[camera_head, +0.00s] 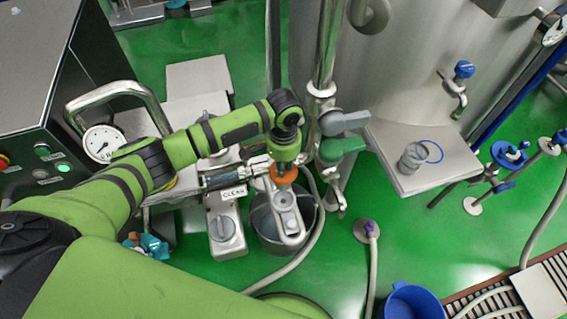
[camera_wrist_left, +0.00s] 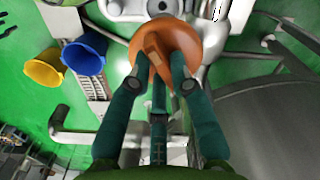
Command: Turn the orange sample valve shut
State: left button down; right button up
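The orange sample valve (camera_head: 284,174) is a round orange knob above a metal pail (camera_head: 268,222), beside the tank's pipework. In the left wrist view the knob (camera_wrist_left: 186,38) shows a raised bar across its face. My left gripper (camera_head: 285,160) is right at the knob in the head view. In the left wrist view its green fingers (camera_wrist_left: 160,62) converge on both sides of the bar and appear to touch it, with a third finger below. The exact contact is partly hidden by the fingertips. My right gripper is not in view.
A grey handle (camera_head: 343,122) and a green handle (camera_head: 340,149) sit on the pipe just right of the knob. A metal shelf (camera_head: 418,182) holds a clear jar (camera_head: 411,158). A "CLEAN" label (camera_head: 233,192) is to the left. A blue bucket (camera_head: 412,302) stands in front.

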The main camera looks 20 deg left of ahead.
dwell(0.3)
pick_arm(q)
jog(key=shift+r+m+p, duration=0.15)
jog(key=shift+m+p, duration=0.75)
jog(key=shift+m, duration=0.2)
jog(key=shift+a+m+p, duration=0.1)
jog(key=shift+m+p, duration=0.7)
jog(key=shift+m, duration=1)
jog(key=c, duration=1.1)
grip_release()
notch_tip(320, 180, up, 12)
jog(key=shift+f, duration=0.1)
